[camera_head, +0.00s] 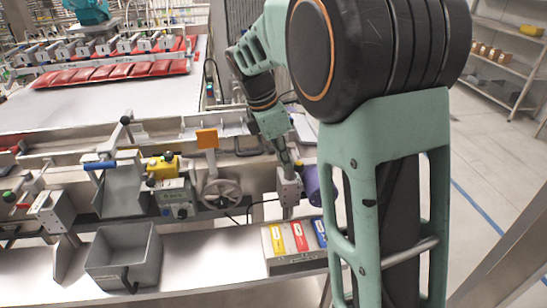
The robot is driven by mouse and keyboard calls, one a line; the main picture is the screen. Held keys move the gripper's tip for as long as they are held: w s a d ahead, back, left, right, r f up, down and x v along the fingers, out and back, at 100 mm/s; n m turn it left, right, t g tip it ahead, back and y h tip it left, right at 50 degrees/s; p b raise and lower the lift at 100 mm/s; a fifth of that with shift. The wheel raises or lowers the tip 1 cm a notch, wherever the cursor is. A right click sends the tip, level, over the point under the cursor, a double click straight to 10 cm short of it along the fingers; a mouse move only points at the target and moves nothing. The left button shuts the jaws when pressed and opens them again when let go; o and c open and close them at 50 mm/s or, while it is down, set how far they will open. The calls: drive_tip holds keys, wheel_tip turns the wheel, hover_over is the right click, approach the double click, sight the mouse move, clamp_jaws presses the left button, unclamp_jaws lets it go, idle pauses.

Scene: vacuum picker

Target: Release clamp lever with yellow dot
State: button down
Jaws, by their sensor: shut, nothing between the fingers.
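My gripper (286,163) points down at the right end of the machine bench, at the end of my green and black arm. Its fingers look closed together and I see nothing held in them. They are just above or against a small grey metal block (289,187); I cannot tell whether they touch. A purple cylinder (312,185) is beside this block, to the right. I cannot make out a clamp lever with a yellow dot. The fingertips and the block's top are small, and my arm hides the area to the right.
A yellow block with black knobs (163,167), a handwheel (222,193) and an orange plate (207,138) stand left of my gripper. A grey bin (124,255) and a panel with yellow, red and blue labels (297,262) are in front. Red packs (115,72) lie behind.

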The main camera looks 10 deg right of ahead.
drive_tip(key=shift+d, duration=0.2)
idle(0.4)
drive_tip(key=shift+d+n, duration=0.3)
drive_tip(key=shift+n, duration=0.1)
